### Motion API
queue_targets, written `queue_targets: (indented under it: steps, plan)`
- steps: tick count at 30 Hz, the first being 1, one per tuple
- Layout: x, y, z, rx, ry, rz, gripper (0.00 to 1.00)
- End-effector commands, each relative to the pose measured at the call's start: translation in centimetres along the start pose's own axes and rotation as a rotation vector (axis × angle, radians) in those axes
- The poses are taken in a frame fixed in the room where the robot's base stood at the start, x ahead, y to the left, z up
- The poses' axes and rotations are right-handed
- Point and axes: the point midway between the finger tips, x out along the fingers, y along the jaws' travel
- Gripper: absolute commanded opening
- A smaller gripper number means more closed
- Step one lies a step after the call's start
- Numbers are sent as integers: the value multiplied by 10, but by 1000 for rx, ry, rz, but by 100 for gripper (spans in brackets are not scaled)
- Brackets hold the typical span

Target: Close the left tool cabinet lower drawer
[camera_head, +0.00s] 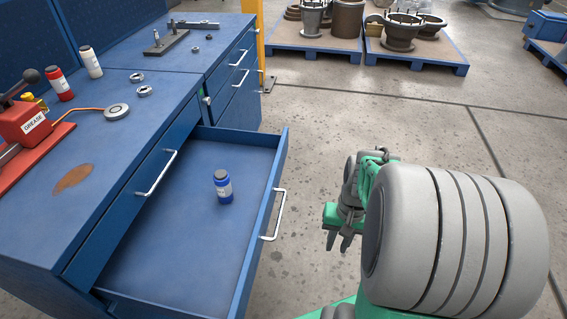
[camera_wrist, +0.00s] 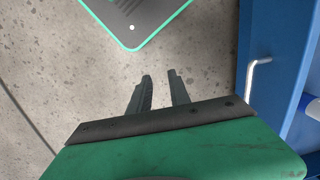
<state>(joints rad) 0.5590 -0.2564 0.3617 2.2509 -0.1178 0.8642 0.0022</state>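The lower drawer (camera_head: 175,262) of the left blue tool cabinet (camera_head: 38,274) is pulled far out, with its front panel (camera_head: 258,225) facing right. A silver bar handle (camera_head: 275,214) is on that front. A blue bottle with a dark cap (camera_head: 223,187) stands upright inside the drawer. My gripper (camera_head: 341,242) is right of the handle, apart from it, over the floor. In the wrist view my gripper (camera_wrist: 162,76) has its two fingers apart with nothing between them. The drawer handle (camera_wrist: 257,72) shows there at the right, beside the blue drawer front (camera_wrist: 285,70).
The upper drawer (camera_head: 130,205) is shut. The cabinet top holds a red grease tool (camera_head: 28,122), a red bottle (camera_head: 59,84), a white bottle (camera_head: 90,62) and small metal parts. Pallets (camera_head: 310,38) with valve parts stand at the back.

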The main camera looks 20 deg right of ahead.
Motion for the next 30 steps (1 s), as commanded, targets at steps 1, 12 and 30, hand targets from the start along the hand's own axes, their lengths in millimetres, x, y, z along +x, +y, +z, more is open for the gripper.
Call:
queue_targets:
  steps: [1,12,30]
  plan:
    - [-8,3,-18,18,13,-45,18]
    - [-70,-87,-180,-126,484,-375,0]
    - [3,-126,-230,-98,508,-389,0]
